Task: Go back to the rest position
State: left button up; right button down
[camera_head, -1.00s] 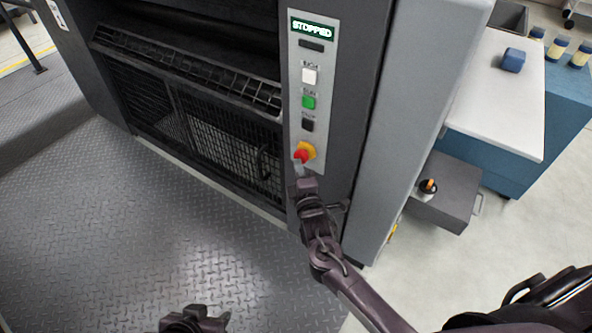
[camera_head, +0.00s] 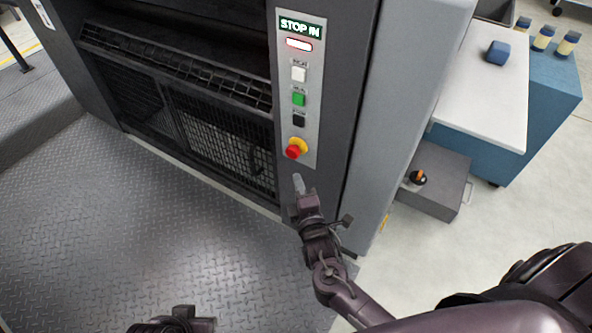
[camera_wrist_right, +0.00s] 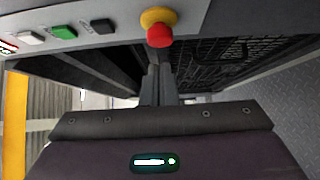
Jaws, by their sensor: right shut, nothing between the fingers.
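My right gripper (camera_head: 298,184) is shut and empty, just below the red emergency button (camera_head: 293,152) and apart from it in the head view. In the right wrist view its closed fingers (camera_wrist_right: 160,75) point toward the machine, with the red button (camera_wrist_right: 159,36) on its yellow collar beyond the tips. The grey control panel (camera_head: 313,133) holds a white, a green (camera_head: 298,99) and a black button above the red one. Its display (camera_head: 300,27) reads "STOP IN" and a lamp (camera_head: 299,44) under it glows. A dark part of my left arm (camera_head: 175,321) shows at the bottom edge; its fingers are not visible.
The dark press with a mesh guard (camera_head: 220,140) stands ahead. To the right are a blue cabinet with a white top (camera_head: 485,95), a blue block (camera_head: 498,53), several jars and a grey box (camera_head: 440,185). The diamond-plate floor (camera_head: 130,220) is clear at left.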

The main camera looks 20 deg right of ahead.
jog(key=shift+s, duration=0.25)
dwell(0.3)
